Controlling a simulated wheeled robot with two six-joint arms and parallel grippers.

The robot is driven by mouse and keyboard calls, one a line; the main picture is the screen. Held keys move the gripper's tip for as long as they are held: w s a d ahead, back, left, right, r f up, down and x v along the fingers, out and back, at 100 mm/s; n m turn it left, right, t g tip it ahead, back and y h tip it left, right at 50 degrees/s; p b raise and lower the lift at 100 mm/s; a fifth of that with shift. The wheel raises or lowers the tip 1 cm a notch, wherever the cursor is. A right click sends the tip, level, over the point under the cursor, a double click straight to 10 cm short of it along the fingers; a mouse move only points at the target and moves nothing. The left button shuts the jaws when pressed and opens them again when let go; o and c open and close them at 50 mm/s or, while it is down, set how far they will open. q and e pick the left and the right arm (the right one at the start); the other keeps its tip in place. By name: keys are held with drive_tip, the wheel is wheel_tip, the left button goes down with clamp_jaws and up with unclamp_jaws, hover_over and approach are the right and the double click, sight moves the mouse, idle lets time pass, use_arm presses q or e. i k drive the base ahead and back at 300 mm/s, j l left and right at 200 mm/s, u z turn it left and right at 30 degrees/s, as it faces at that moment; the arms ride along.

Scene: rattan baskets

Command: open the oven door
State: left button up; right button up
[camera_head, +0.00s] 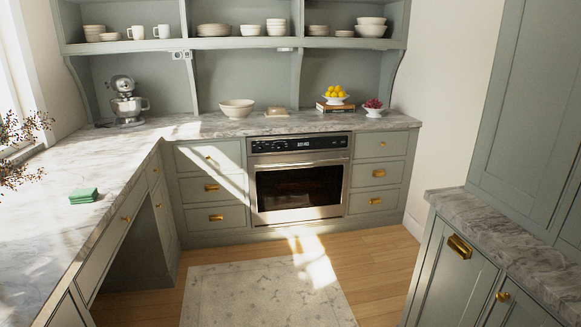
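The oven (299,178) is built into the grey-green cabinets at the back, under the marble counter. Its door (299,190) is shut, with a dark window in a steel frame. A horizontal bar handle (299,163) runs along the top of the door. The black control panel (298,143) with a lit display sits above the handle. Neither of my grippers shows in the head view.
Wooden floor with a patterned rug (265,293) lies clear before the oven. A marble counter (75,228) with a green cloth-like stack (84,196) runs along the left. Another counter (510,245) stands at right. A white bowl (237,108) sits above the oven's left side.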

sight(259, 166)
drive_tip(key=i, duration=1.95)
